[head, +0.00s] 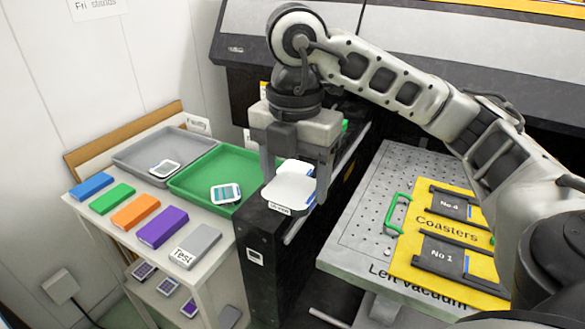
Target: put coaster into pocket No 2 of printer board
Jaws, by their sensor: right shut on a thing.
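My right gripper (296,180) points down and is shut on a white coaster (288,188) with rounded corners. It holds the coaster in the air between the side table and the printer bed, above a dark part of the printer. The yellow printer board (420,250) lies on the perforated bed at the right, marked "Coasters". Its dark pockets No 4 (452,207) and No 1 (446,254) show. Pocket No 2 cannot be seen; my right arm covers the board's right part. My left gripper is out of view.
On the white table stand a grey tray (126,158) and a green tray (178,184), each with a coaster. Several coloured blocks and a grey "Test" block (195,246) lie in front. A green handle (397,212) rises at the board's left edge. The bed's left part is clear.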

